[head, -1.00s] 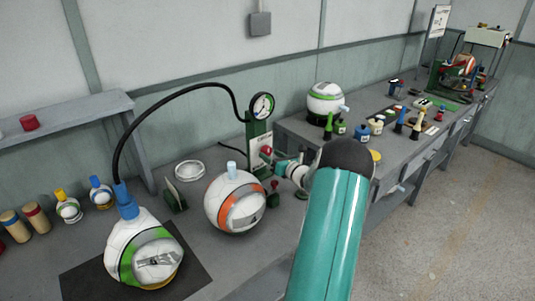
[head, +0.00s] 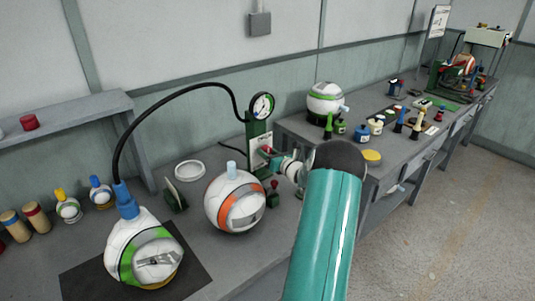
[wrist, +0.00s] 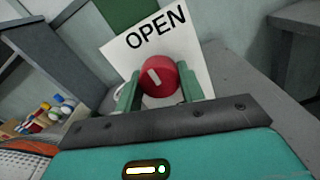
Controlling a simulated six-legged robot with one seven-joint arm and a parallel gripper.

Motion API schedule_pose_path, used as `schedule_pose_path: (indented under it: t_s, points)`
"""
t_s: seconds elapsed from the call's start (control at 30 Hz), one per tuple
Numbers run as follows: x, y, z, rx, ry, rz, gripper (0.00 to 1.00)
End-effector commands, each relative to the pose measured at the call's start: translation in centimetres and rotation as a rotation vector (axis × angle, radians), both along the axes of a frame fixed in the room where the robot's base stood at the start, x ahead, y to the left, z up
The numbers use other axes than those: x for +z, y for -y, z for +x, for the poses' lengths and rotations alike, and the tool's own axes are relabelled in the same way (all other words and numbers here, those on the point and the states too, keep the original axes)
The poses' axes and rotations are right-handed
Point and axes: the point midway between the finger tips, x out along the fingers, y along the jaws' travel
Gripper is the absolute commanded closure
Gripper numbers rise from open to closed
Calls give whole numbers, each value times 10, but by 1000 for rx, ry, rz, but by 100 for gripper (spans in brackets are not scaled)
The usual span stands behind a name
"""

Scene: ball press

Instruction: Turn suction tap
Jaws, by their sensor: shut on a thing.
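The suction tap is a round red knob (wrist: 156,76) with a white line on it, in front of a white plate (wrist: 185,40) marked OPEN. In the wrist view the line slants from upper left to lower right. My gripper (wrist: 160,84) has its green fingers on either side of the knob, shut on it. In the head view the knob (head: 267,150) shows small and partly hidden at the fingertips of my gripper (head: 272,157). A dial gauge (head: 262,106) sits on the green post above. A black hose runs from there to the blue neck (head: 124,200) of a white-green ball.
A white-orange ball (head: 235,202) stands close left of my gripper. A white-green ball (head: 145,250) rests on a dark mat at lower left. Another ball (head: 325,99) and several small bottles stand on the bench at right. The floor (head: 440,210) at right is clear.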

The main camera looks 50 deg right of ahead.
Motion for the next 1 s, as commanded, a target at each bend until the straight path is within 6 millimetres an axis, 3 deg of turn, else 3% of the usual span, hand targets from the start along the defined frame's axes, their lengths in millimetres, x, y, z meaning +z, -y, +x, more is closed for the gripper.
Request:
schedule_pose_path:
  t_s: [0.37,1.0]
  points:
    - [-1,0,0,0,-39,-164,84]
    - [-1,2,0,1,-170,-741,84]
